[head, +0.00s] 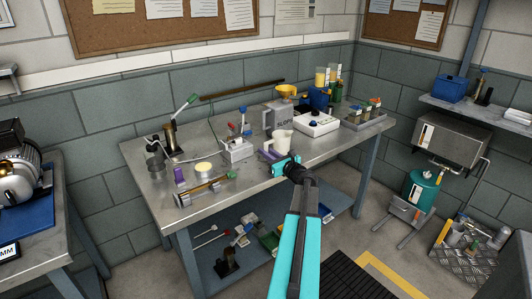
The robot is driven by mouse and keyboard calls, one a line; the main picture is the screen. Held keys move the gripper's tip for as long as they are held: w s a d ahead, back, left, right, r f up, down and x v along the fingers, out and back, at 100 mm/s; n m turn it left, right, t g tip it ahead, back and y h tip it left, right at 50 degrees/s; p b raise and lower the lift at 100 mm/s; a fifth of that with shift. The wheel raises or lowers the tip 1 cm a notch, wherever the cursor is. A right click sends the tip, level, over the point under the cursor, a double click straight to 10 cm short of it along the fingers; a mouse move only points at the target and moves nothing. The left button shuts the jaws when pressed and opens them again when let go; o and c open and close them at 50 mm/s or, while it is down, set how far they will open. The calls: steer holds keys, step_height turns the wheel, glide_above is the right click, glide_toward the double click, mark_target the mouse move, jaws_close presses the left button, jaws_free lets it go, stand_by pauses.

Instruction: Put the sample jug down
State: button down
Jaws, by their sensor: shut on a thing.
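The sample jug looks to be the white jug (280,144) near the front edge of the steel workbench (225,196). My teal gripper (283,165) is at the jug's near side and shut on it. The gripper covers the jug's lower part, so I cannot tell whether its base touches the bench. The jug looks upright. A purple item (266,155) shows just left of the jug, partly hidden.
A grey container (281,117) with a yellow funnel (286,89) stands behind the jug. A white device (317,124) is to the right. A small rack (238,150) and a rod assembly (207,188) are left. Bare steel shows at the front left.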

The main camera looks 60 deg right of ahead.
steer(key=shift+f, duration=0.15)
steer(key=c, duration=1.7)
jaws_free()
steer(key=b+v, duration=0.1)
steer(key=v, duration=1.1)
steer(key=shift+s, duration=0.15)
